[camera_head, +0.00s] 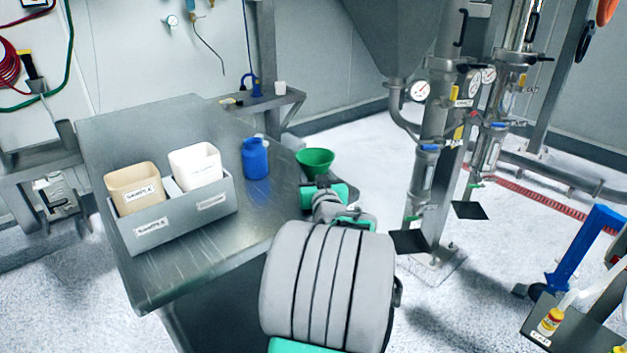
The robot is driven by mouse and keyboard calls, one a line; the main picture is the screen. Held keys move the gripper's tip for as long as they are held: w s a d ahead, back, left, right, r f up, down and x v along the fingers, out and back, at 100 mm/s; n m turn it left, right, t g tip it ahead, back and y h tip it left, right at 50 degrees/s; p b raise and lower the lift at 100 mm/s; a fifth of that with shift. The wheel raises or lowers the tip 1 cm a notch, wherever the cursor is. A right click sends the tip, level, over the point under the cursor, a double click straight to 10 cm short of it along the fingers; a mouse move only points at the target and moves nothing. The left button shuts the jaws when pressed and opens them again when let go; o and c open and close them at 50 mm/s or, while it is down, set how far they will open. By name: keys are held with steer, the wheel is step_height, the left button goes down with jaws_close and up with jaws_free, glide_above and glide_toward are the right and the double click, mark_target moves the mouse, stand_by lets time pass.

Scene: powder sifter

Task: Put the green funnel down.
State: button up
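The green funnel (315,161) shows past the end of my arm, with its wide mouth facing up. It is at the right edge of the metal table (185,112), to the right of a blue bottle (255,160). My arm reaches toward it from below, and my wrist parts are just beneath the funnel in the picture. The funnel's spout is hidden too. I cannot tell whether it touches anything below.
A grey holder (185,222) with a tan container (135,188) and a white container (196,166) stands on the table. A small side shelf (285,101) with a white cup (280,88) is behind. Pipes with gauges (420,90) stand at right. The table's far left is bare.

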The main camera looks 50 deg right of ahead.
steer(key=shift+r, duration=0.1)
steer(key=shift+f, duration=0.25)
steer(key=o, duration=1.4)
steer(key=shift+c, duration=0.2)
steer(key=shift+r, duration=0.1)
steer(key=shift+r+p, duration=0.35)
steer(key=b+v, duration=0.1)
steer(key=v, duration=1.1)
steer(key=shift+f, duration=0.35)
